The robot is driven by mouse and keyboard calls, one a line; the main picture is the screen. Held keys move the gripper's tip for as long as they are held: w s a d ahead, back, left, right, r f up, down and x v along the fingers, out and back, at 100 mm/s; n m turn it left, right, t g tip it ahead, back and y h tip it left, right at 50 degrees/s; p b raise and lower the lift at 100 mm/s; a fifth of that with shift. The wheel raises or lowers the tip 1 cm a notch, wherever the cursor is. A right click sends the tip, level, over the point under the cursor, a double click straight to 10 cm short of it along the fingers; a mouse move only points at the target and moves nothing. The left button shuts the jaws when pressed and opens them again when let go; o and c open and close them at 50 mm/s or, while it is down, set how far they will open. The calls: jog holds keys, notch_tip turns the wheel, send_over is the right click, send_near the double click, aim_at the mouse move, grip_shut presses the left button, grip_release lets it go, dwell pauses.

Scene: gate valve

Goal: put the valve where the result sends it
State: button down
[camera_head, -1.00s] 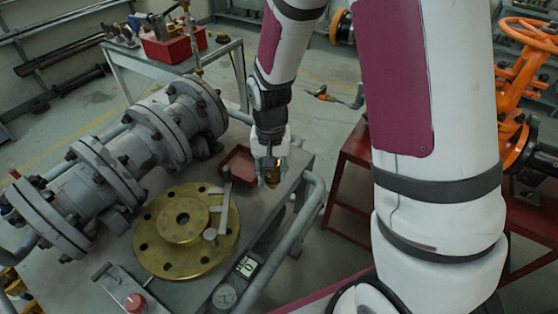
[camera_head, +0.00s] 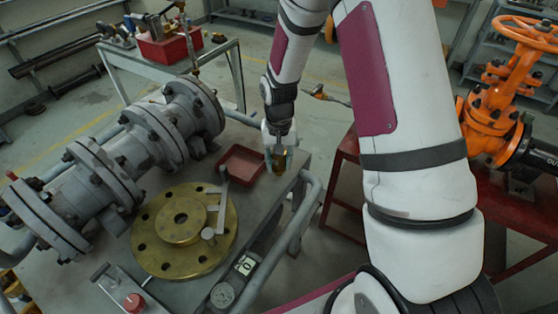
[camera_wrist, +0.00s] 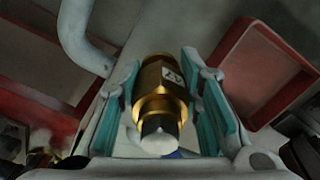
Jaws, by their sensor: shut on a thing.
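A small brass valve (camera_head: 278,163) is in my gripper (camera_head: 278,156), above the right side of the grey bench in the head view. In the wrist view the brass valve (camera_wrist: 161,88) sits between the two teal-padded fingers of my gripper (camera_wrist: 163,95). It has a hex body with a small white label, whose marking looks like a number, and a pale rounded near end. A shallow red tray (camera_head: 241,165) lies on the bench just left of my gripper and looks empty. The red tray (camera_wrist: 262,62) is right of the fingers in the wrist view.
A brass flange (camera_head: 160,235), a grey pipe assembly (camera_head: 165,135), a round gauge (camera_head: 222,296) and a red-knobbed box (camera_head: 125,290) occupy the bench. A grey rail (camera_head: 308,205) runs along its right edge. A red crate (camera_head: 170,48) stands on the back trolley. An orange handwheel valve (camera_head: 490,110) stands right.

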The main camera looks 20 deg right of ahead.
jog(key=shift+f, duration=0.15)
jog(key=c, duration=1.2)
grip_release()
jog(key=shift+o, duration=0.2)
